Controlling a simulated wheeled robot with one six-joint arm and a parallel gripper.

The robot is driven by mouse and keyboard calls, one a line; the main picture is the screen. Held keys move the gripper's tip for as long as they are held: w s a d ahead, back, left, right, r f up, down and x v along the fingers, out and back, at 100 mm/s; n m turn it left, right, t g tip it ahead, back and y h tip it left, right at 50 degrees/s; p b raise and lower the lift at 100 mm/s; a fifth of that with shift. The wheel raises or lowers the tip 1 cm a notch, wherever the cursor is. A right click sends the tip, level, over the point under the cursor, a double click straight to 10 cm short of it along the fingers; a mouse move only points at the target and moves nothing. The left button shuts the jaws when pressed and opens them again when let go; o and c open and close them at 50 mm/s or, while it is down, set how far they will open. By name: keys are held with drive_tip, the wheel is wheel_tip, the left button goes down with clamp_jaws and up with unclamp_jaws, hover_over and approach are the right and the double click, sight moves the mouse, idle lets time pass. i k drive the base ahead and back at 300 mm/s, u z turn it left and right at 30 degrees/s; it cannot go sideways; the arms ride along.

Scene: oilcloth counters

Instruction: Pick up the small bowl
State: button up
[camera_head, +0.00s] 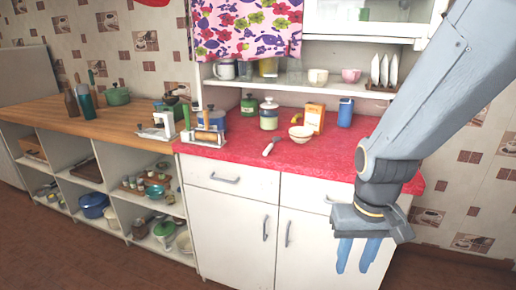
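A small cream bowl (301,133) sits upright on the red counter (335,156), near its middle. It stands beside an orange box. My gripper (357,257) hangs in front of the white cabinet at the right, below the counter top and well apart from the bowl. Its two blue fingers point down with a gap between them, and nothing shows between them. Other small cups stand on the shelf above: a cream one (318,77) and a pink one (351,75).
The orange box (314,117), a blue canister (346,112) and a lidded jar (268,115) stand behind the bowl. A white-handled utensil (270,146) lies to its left. The counter front near the bowl is clear.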

sight(301, 134)
drive_tip(key=u, duration=0.7)
drive_tip(key=k, duration=0.95)
drive_tip(key=u, duration=0.9)
drive_tip(key=i, duration=1.05)
drive_tip(key=z, duration=0.5)
drive_tip(key=i, duration=0.8)
drive_tip(key=z, duration=0.65)
